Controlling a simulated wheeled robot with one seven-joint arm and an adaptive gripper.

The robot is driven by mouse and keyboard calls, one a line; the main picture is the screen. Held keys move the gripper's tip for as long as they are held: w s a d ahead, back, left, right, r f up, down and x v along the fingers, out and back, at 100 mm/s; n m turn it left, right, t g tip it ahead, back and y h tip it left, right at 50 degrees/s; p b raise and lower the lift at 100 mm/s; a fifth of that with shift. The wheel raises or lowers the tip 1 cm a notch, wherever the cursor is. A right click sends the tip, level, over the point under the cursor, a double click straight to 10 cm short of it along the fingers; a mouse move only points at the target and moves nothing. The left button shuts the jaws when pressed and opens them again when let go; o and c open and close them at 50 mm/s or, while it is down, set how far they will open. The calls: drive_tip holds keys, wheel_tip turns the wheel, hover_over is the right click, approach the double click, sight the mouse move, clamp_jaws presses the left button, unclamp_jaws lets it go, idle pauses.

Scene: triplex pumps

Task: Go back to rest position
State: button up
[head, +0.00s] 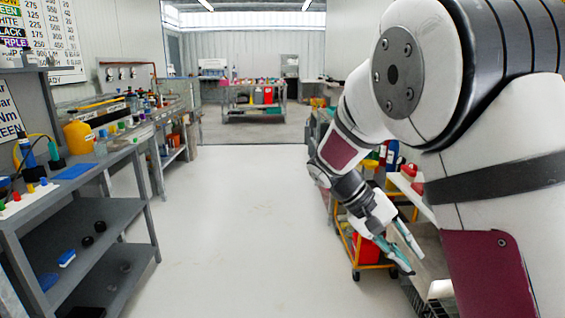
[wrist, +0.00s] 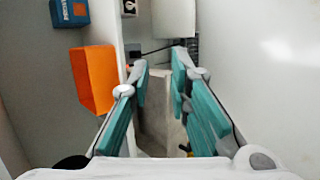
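My gripper (head: 401,249) hangs at the right side of the head view, at the end of my white and maroon arm, pointing down and to the right. It is beside a yellow cart and a pale shelf unit. In the wrist view my gripper (wrist: 160,75) shows two teal-padded fingers standing apart with a gap between them. Nothing is held in the gap. A grey surface and a pale wall show behind the fingers.
A yellow-framed cart (head: 357,270) with a red bin stands by my gripper. An orange bin (wrist: 93,79) is left of the fingers. A grey workbench (head: 85,180) lines the left side. The floor aisle (head: 235,210) is clear. A distant cart (head: 254,105) stands at the back.

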drive_tip(key=s+r+y, duration=0.4)
drive_tip(key=s+r, duration=0.2)
drive_tip(key=s, duration=0.5)
drive_tip(key=s+a+n+t+y, duration=0.1)
drive_tip(key=s+a+t+y, duration=0.15)
drive_tip(key=s, duration=0.85)
drive_tip(key=s+a+n+t+y, duration=0.1)
drive_tip(key=s+a+y, duration=0.15)
drive_tip(key=s, duration=0.75)
wheel_tip(320, 180, up, 25)
drive_tip(key=t+p, duration=0.4)
drive_tip(key=p, duration=1.9)
drive_tip(key=shift+s+a+p, duration=0.25)
drive_tip(key=shift+a+p, duration=0.1)
drive_tip(key=shift+f, duration=0.1)
